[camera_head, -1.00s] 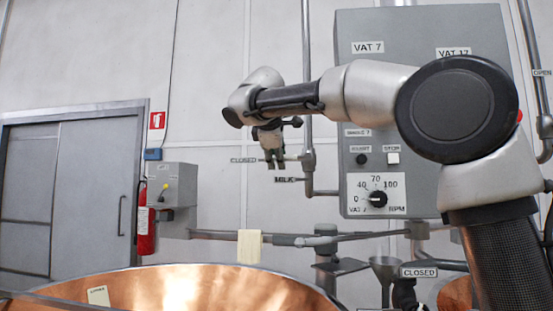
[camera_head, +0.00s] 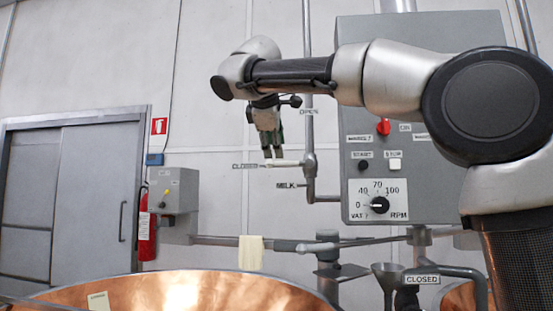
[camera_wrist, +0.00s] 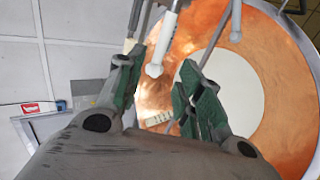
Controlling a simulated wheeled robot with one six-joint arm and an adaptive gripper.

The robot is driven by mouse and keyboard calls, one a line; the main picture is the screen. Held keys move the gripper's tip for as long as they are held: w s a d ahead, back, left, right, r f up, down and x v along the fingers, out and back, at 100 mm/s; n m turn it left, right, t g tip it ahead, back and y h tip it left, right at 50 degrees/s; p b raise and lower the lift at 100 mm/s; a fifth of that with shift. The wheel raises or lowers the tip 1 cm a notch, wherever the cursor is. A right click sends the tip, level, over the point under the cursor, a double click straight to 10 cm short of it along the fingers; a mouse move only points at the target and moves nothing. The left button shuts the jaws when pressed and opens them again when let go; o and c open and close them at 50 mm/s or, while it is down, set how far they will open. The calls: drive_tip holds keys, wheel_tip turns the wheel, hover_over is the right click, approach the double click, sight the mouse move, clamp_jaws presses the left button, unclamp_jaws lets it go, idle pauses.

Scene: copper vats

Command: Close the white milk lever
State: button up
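The white milk lever (camera_head: 287,162) sticks out to the left from its valve on the wall pipe, roughly level, its end toward the CLOSED label (camera_head: 245,166). The OPEN label (camera_head: 309,111) is above the valve and the MILK label (camera_head: 285,185) below it. My gripper (camera_head: 272,156) points down just above the lever's left end. In the wrist view my gripper (camera_wrist: 159,60) has its green-padded fingers apart, and the white lever's rounded end (camera_wrist: 154,70) shows in the gap between them. I cannot tell whether they touch it.
A copper vat (camera_head: 200,290) fills the lower front. The grey control box (camera_head: 350,190) with a knob and buttons is right of the valve. A cloth (camera_head: 250,252) hangs on a horizontal pipe below. A fire extinguisher (camera_head: 147,230) and door are at left. The wall left of the lever is clear.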

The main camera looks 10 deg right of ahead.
drive_tip(key=shift+v, duration=1.65)
wheel_tip(320, 180, down, 19)
drive_tip(key=s+m+g+y, duration=0.2)
drive_tip(key=g+y, duration=0.1)
drive_tip(key=s+d+f+m+g, duration=0.3)
drive_tip(key=s+d+f+m, duration=0.9)
drive_tip(key=s+d+f, duration=1.1)
drive_tip(key=s+d, duration=0.2)
drive_tip(key=d, duration=0.1)
drive_tip(key=shift+f+m+y, duration=0.15)
drive_tip(key=shift+m+y, duration=0.15)
